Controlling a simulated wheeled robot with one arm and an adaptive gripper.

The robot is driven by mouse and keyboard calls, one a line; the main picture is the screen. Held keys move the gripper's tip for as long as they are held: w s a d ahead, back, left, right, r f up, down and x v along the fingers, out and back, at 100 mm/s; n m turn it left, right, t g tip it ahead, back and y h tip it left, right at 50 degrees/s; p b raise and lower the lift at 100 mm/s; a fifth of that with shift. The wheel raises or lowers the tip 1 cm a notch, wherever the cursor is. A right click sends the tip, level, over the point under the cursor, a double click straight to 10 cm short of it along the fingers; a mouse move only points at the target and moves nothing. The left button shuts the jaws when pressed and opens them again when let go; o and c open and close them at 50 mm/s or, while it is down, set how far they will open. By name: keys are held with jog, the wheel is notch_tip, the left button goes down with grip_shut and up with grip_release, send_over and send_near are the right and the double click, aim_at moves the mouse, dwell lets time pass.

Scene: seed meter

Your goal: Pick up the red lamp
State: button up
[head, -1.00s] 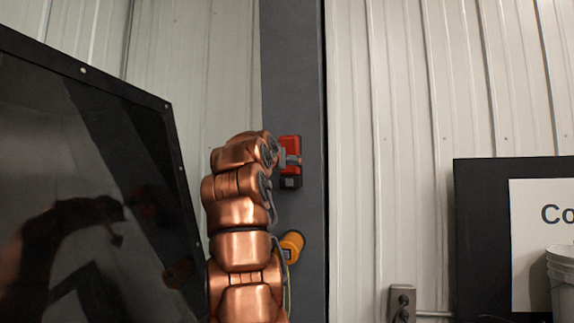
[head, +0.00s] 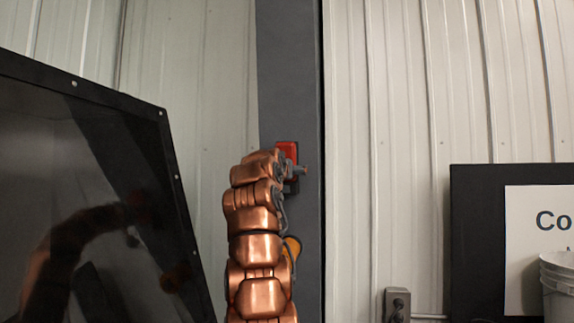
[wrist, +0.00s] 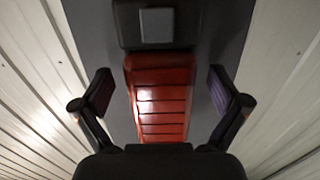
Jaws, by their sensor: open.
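The red lamp (wrist: 160,98) is a ribbed red block below a dark base with a grey square, on a grey post, in the wrist view. In the head view its red part (head: 288,149) shows at the post, partly hidden behind my arm. My gripper (wrist: 160,90) is open, with one finger on each side of the red lamp and a gap on both sides. In the head view my gripper (head: 298,169) is at the lamp, and its fingers are hard to make out there.
The grey post (head: 291,60) stands before a ribbed pale wall (head: 400,120). A large dark glossy panel (head: 90,190) stands close on the left. A yellow-orange round part (head: 292,247) is lower on the post. A grey box (head: 397,303), a sign (head: 530,260) and white buckets (head: 557,285) are right.

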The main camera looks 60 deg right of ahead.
jog(key=shift+a, duration=0.1)
jog(key=c, duration=1.4)
jog(key=shift+s+a+r, duration=0.1)
jog(key=shift+a+r, duration=0.15)
jog(key=shift+r, duration=0.2)
jog(key=s+a+r+b, duration=0.1)
jog(key=s+a+r, duration=0.2)
jog(key=a, duration=0.5)
jog(key=s+a+r+b, duration=0.1)
jog(key=s+a+r, duration=0.2)
jog(key=a, duration=0.6)
jog(key=shift+s+a+r, duration=0.15)
jog(key=shift+s+r, duration=0.05)
